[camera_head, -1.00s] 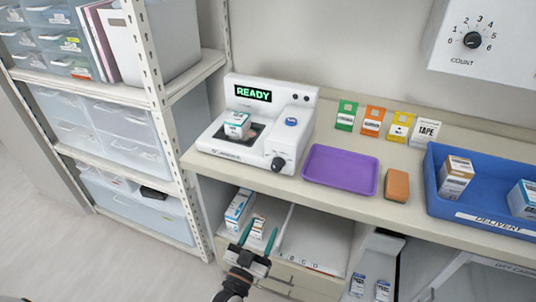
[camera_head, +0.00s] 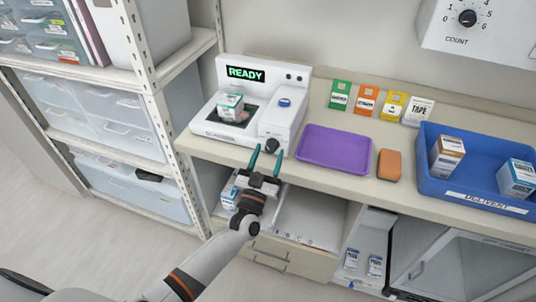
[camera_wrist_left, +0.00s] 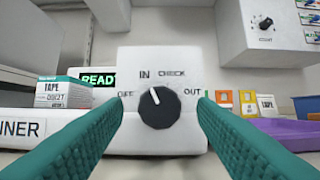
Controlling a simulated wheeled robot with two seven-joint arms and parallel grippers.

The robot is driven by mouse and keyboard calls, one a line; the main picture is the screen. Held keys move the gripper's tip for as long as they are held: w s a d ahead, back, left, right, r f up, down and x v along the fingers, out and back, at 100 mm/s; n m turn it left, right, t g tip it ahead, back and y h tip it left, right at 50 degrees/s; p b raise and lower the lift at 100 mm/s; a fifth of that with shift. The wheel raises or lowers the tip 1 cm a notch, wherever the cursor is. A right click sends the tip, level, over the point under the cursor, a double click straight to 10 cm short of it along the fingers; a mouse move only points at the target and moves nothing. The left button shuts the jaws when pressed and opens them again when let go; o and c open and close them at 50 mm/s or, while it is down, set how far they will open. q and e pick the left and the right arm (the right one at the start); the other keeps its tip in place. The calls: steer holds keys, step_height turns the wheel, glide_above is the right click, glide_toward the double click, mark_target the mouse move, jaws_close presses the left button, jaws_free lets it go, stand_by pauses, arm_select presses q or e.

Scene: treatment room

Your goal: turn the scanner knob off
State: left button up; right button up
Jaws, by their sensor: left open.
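The white scanner (camera_head: 240,128) stands on the counter with a lit green READY display (camera_head: 245,73). Its black knob (camera_head: 271,145) is on the front face. In the left wrist view the knob (camera_wrist_left: 159,107) has a white pointer tilted slightly left of upright, near IN; OFF, CHECK and OUT are the other labels. A small tape box (camera_head: 230,105) sits on the scanner's plate. My left gripper (camera_head: 264,160) is open and empty, its green fingers in front of and just below the knob, apart from it. My right gripper is out of view.
A purple tray (camera_head: 335,149) and an orange-brown block (camera_head: 389,165) lie right of the scanner. A blue delivery bin (camera_head: 480,190) with boxes is further right. A shelf rack (camera_head: 152,90) stands left. Open compartments are below the counter.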

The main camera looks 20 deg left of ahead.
arm_select(q)
steer(key=shift+w, duration=0.1)
steer(key=c, duration=1)
steer(key=shift+o, duration=0.2)
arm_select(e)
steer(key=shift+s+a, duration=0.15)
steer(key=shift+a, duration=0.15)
